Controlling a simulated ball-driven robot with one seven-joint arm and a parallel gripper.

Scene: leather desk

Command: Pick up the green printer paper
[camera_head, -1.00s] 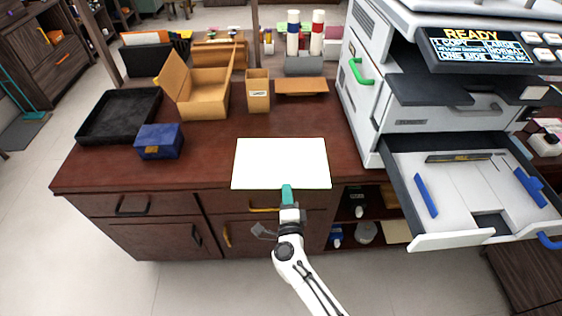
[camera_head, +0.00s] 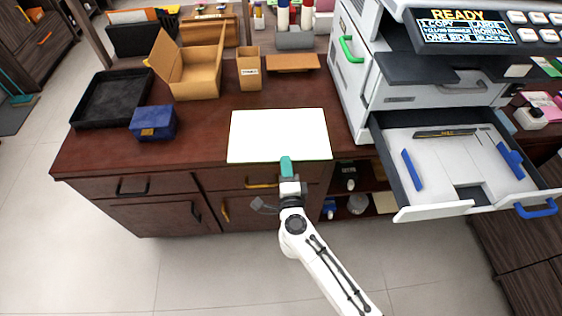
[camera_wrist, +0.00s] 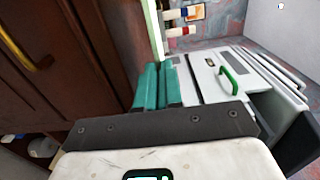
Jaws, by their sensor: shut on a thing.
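The printer paper (camera_head: 279,134) shows as a white sheet with a thin green edge. It is at the front edge of the dark red desk, left of the copier. My gripper (camera_head: 286,160), with teal fingers, is shut on the middle of its front edge. In the wrist view the teal fingers (camera_wrist: 157,68) are close together, and the paper (camera_wrist: 153,28) shows edge-on as a thin pale green strip beyond them. I cannot tell whether the paper is clear of the desk top.
The copier (camera_head: 366,100) stands to the right with its paper drawer (camera_head: 410,214) pulled open. A blue box (camera_head: 154,123), a black tray (camera_head: 82,122) and an open cardboard box (camera_head: 198,84) are on the desk's left. The desk (camera_head: 205,133) is bare between blue box and paper.

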